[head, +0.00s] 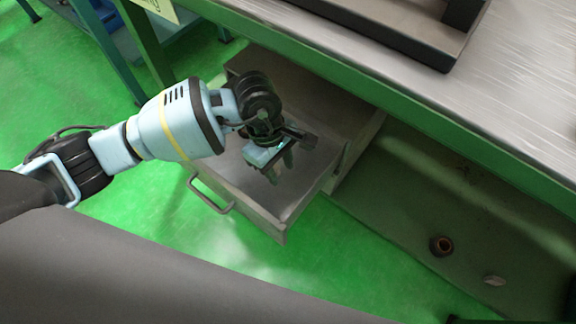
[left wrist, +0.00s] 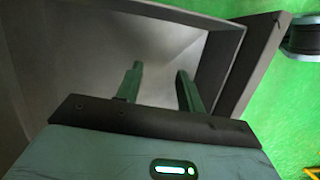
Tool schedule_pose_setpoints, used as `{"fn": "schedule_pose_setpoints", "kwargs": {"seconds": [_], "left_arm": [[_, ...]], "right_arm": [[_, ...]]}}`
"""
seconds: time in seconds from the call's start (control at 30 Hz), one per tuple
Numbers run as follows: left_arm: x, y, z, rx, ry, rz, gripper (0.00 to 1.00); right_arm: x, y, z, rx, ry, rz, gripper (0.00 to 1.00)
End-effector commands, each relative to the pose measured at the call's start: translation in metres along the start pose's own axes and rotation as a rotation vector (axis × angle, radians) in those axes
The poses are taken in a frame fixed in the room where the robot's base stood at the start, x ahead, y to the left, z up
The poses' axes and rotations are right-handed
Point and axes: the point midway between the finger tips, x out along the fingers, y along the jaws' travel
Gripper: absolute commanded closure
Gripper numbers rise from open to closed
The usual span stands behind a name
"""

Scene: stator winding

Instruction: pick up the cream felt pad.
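My left gripper (head: 279,166) points down into the open grey metal drawer (head: 232,172), well to the left of that piece. In the left wrist view, the two fingers of my left gripper (left wrist: 159,78) stand apart with nothing visible between them. The visible drawer floor (left wrist: 105,55) looks bare; my gripper hides part of it. My right gripper is not in view.
The workbench (head: 400,85) has a green edge above the drawer, and a dark-rimmed tray (head: 375,32) lies on top. The green floor (head: 130,225) is open at left.

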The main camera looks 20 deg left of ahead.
Motion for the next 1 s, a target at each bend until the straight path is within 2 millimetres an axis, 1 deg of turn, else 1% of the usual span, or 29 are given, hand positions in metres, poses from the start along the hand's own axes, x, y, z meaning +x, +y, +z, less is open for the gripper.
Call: {"fn": "schedule_pose_setpoints", "kwargs": {"seconds": [0.03,0.1,0.2,0.23,0.43,0.7,0.87,1.0], "left_arm": [[0.003,0.008,-0.019,0.021,0.072,0.003,0.62],[-0.002,0.014,-0.038,0.041,0.152,0.003,0.62],[-0.008,0.019,-0.053,0.056,0.221,0.003,0.62],[-0.010,0.020,-0.056,0.058,0.232,0.005,0.62],[-0.011,0.020,-0.058,0.061,0.243,0.004,0.62],[0.014,0.020,-0.062,0.061,0.239,0.002,0.62],[0.014,0.021,-0.062,0.061,0.239,0.005,0.62],[0.025,0.021,-0.064,0.061,0.237,0.003,0.62]], "right_arm": [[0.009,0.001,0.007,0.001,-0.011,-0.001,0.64],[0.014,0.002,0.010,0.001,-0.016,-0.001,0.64],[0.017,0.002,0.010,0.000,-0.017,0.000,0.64],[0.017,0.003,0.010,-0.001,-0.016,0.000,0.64],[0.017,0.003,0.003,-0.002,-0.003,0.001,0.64],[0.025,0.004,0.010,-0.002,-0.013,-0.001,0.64],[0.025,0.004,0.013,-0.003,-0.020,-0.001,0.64],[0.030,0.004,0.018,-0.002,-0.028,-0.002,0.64]]}}
